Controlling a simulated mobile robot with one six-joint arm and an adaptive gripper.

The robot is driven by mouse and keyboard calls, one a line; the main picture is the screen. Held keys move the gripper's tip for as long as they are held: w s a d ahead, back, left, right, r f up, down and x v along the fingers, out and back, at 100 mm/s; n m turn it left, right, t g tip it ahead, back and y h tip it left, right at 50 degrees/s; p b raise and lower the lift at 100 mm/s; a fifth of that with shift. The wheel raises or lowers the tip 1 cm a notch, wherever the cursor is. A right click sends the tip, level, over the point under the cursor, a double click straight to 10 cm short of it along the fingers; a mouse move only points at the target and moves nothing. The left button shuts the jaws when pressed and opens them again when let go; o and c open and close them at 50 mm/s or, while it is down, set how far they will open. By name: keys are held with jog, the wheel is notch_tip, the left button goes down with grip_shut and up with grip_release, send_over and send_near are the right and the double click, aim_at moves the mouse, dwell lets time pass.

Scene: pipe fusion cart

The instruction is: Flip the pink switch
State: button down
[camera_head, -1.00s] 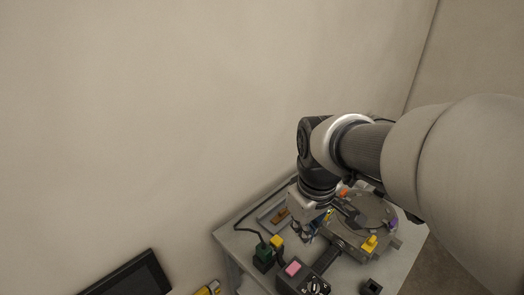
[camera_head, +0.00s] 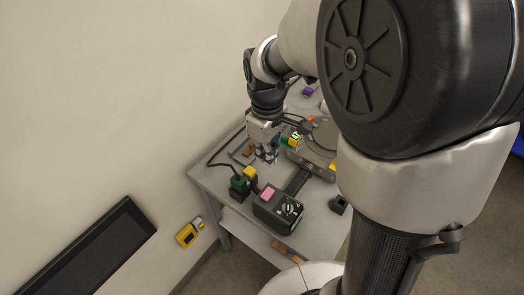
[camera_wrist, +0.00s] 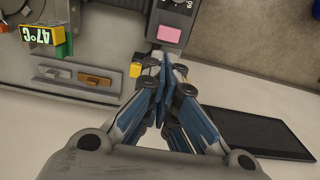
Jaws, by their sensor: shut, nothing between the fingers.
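The pink switch (camera_head: 268,193) is a flat pink block on top of a dark control box (camera_head: 279,209) at the near edge of the cart. It also shows in the wrist view (camera_wrist: 168,33), at the top, just beyond my fingertips. My gripper (camera_head: 273,160) is shut and empty, behind the switch in the head view and apart from it. In the wrist view the blue fingers of my gripper (camera_wrist: 169,72) come together below the pink switch. A round dial (camera_head: 291,208) sits beside the switch on the same box.
A green plug block (camera_head: 239,184) with a yellow block (camera_head: 250,172) and a black cable stands left of the box. A dark screen (camera_head: 92,254) is at lower left.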

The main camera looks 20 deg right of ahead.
aim_at(268, 194)
notch_tip(268, 194, down, 12)
jog(key=b, duration=0.3)
jog(key=shift+f, duration=0.2)
jog(key=shift+w+d+f+b, duration=0.1)
jog(key=shift+d+f+b, duration=0.1)
jog(key=shift+f+b, duration=0.2)
jog(key=shift+a, duration=0.1)
jog(key=shift+s+a+r, duration=0.2)
jog(key=shift+s+a, duration=0.3)
jog(key=shift+a, duration=0.05)
jog(key=shift+r+p, duration=0.1)
jog(key=shift+p, duration=0.25)
